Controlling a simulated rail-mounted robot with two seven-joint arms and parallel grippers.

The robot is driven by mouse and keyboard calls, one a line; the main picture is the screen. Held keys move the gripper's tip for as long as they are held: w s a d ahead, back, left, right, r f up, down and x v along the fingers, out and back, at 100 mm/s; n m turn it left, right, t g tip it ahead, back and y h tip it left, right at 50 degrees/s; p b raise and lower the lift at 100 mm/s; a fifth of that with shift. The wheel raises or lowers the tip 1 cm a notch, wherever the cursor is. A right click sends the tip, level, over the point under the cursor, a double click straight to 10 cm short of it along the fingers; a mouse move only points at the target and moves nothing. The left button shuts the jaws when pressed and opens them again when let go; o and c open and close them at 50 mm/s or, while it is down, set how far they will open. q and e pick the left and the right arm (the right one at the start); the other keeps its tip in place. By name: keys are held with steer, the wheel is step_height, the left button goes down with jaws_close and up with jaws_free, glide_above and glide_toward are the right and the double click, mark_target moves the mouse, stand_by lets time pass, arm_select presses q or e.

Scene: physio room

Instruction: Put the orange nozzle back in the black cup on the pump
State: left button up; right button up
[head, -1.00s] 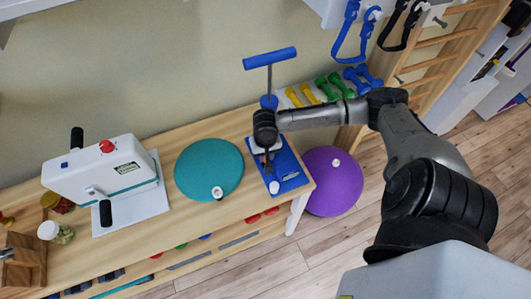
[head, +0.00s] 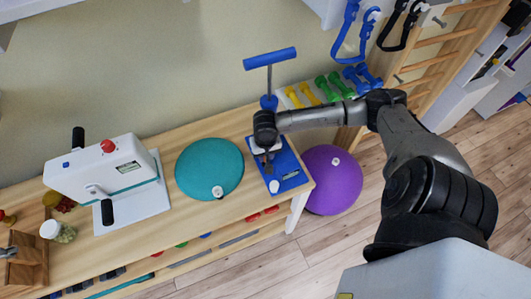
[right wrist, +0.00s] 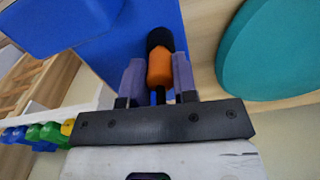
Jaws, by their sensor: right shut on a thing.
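The pump has a blue T-handle (head: 270,58) on a grey rod and a blue base (head: 292,182) at the right end of the wooden bench. In the right wrist view the orange nozzle (right wrist: 160,68) stands between the fingers of my right gripper (right wrist: 159,80), which is shut on it. The black cup (right wrist: 160,38) lies right at the nozzle's far end, against the blue base. I cannot tell how deep the nozzle sits in it. In the head view my right gripper (head: 266,156) is over the pump base and hides the nozzle and cup. My left gripper is not in view.
A teal cushion (head: 208,168) lies on the bench just left of the pump. A white machine (head: 103,168) with black handles stands further left. Coloured dumbbells (head: 330,85) are behind the pump, and a purple ball (head: 333,185) is right of the bench end.

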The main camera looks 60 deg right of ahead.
steer(key=o, duration=1)
steer(key=shift+o, duration=0.2)
steer(key=shift+f, duration=0.1)
steer(key=shift+r+p, duration=1)
steer(key=shift+p, duration=0.4)
steer(key=shift+r+p, duration=1.5)
steer(key=shift+p, duration=0.65)
steer(key=shift+r+p, duration=1.05)
steer(key=shift+p, duration=0.45)
